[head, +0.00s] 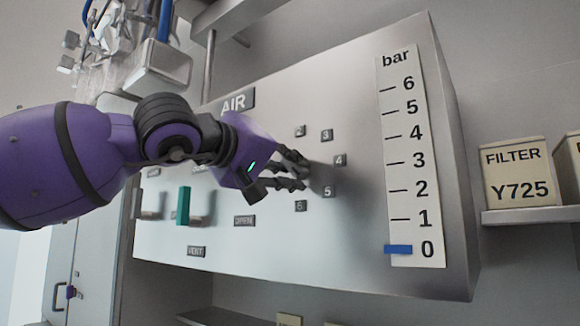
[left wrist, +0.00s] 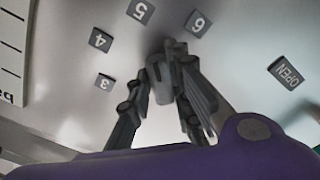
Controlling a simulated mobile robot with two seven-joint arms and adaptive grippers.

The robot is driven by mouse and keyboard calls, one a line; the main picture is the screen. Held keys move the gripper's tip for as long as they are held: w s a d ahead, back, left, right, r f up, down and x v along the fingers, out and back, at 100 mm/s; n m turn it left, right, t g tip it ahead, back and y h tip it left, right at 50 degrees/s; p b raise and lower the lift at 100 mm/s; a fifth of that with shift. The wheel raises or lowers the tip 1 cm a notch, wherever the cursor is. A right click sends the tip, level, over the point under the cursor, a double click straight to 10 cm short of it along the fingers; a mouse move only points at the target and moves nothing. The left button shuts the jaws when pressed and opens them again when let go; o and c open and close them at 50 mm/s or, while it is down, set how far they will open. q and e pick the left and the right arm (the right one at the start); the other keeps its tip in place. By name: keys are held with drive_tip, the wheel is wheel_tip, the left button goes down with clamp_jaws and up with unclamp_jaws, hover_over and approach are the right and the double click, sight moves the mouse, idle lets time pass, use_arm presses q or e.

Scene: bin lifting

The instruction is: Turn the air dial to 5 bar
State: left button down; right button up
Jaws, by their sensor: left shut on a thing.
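The air dial (left wrist: 160,84) is a small grey knob on the sloping front of a metal panel (head: 345,240), mostly hidden by my fingers. Number plates ring it, with the 5 plate (head: 329,191) at its lower right in the head view. The 5 plate also shows upside down in the left wrist view (left wrist: 140,11). My left gripper (head: 304,172) is shut on the dial, one finger on each side. Which number the dial points at I cannot tell. The bar scale (head: 408,160) runs from 0 to 6, and its blue marker (head: 397,249) sits at 0. My right gripper is out of view.
A green lever handle (head: 183,205) stands out from the panel below my left arm. A grey box with hoses (head: 160,65) is at the upper left. A filter box (head: 516,173) stands on a shelf at the right. The panel between dial and scale is clear.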

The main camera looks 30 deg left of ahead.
use_arm(q)
drive_tip(key=c, duration=1.6)
unclamp_jaws()
drive_tip(key=shift+s+r, duration=0.1)
drive_tip(key=shift+s, duration=1.15)
drive_tip(key=shift+s+a, duration=0.25)
drive_tip(key=shift+s, duration=0.55)
approach(291, 167)
drive_tip(key=shift+s, duration=1.35)
